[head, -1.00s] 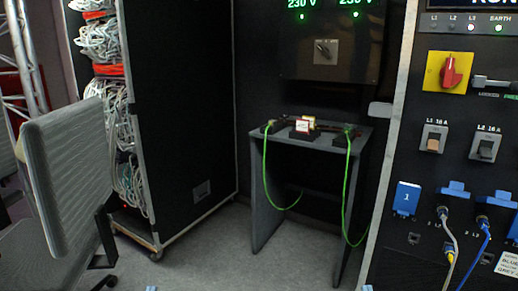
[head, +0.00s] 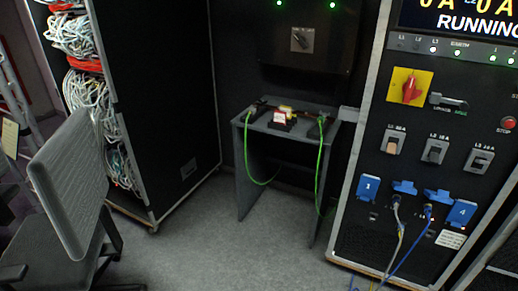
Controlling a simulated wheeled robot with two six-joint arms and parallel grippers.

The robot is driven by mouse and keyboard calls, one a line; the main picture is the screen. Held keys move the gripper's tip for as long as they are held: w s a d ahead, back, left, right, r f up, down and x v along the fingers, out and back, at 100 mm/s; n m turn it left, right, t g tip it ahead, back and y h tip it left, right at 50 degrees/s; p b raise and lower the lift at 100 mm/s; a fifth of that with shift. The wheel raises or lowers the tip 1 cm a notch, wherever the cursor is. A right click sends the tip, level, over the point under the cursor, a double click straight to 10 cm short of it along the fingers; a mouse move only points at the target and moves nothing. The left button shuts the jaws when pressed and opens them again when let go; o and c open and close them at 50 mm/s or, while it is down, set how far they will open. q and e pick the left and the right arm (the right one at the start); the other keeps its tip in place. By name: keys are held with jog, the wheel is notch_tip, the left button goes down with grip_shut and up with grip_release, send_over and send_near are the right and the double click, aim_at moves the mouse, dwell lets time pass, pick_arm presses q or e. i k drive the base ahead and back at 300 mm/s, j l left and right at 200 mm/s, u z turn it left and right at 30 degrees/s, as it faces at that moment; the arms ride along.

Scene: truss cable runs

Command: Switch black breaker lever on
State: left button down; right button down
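The black breaker lever (head: 434,155) is on the L2 breaker, in the middle of a row on the black power cabinet at the right of the head view. It seems to sit in the lower part of its light plate, but it is too small to be sure. To its left is the L1 breaker with a brownish lever (head: 391,148). To its right is the L3 breaker (head: 479,160), whose lever looks greyish. Neither of my grippers shows in the head view, so nothing of mine is seen touching the levers.
A red rotary switch (head: 411,88) on a yellow plate is above the breakers. Blue sockets (head: 403,187) with plugged cables are below. A grey table (head: 246,127) with green leads stands left of the cabinet. A chair (head: 72,180) is at the left. The floor between is clear.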

aim_at(434, 156)
jog(key=z, duration=1.25)
